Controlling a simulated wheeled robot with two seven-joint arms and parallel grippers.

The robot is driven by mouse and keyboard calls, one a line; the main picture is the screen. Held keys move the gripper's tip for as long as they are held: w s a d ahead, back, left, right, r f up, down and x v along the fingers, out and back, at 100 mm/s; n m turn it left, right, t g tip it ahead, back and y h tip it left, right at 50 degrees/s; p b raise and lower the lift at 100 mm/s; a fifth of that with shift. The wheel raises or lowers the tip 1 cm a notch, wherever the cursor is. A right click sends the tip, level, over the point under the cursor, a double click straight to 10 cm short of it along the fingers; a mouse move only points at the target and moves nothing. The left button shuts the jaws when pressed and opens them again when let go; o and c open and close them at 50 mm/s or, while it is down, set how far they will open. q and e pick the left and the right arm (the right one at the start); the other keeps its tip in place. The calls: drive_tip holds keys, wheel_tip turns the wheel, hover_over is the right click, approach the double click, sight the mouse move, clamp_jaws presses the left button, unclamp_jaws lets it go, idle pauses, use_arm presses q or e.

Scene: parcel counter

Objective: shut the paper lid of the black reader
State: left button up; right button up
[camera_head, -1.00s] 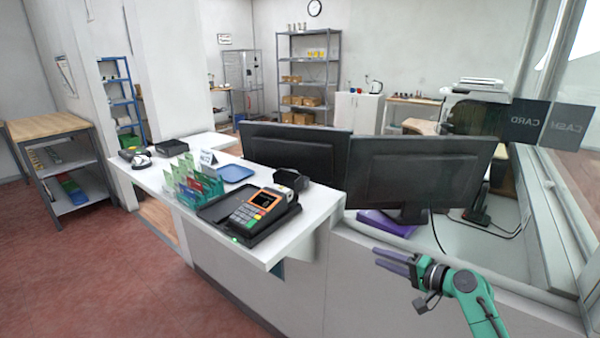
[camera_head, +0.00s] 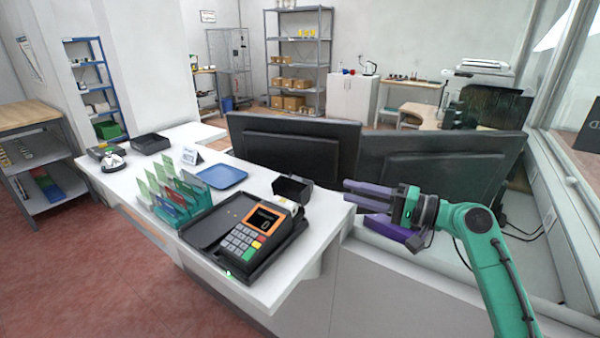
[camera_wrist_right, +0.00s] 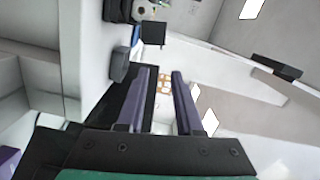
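The black reader (camera_head: 250,234) has an orange-framed screen and stands near the right end of the white counter in the head view. White paper (camera_head: 289,204) shows at its back end; I cannot clearly tell the lid from the dark shapes there. My right gripper (camera_head: 347,192) has purple fingers pointing left. It is to the right of the reader, apart from it, with the monitors behind. In the right wrist view its fingers (camera_wrist_right: 160,72) are spread with nothing between them. My left gripper is in neither view.
Two monitors (camera_head: 290,147) stand behind. A purple object (camera_head: 393,231) lies below the gripper.

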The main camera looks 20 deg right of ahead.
sight(293, 189)
drive_tip(key=p+x, duration=0.3)
drive_tip(key=x, duration=1)
drive_tip(key=shift+s+p, duration=0.15)
drive_tip(key=shift+p, duration=0.2)
drive_tip(key=shift+a, duration=0.1)
clamp_jaws()
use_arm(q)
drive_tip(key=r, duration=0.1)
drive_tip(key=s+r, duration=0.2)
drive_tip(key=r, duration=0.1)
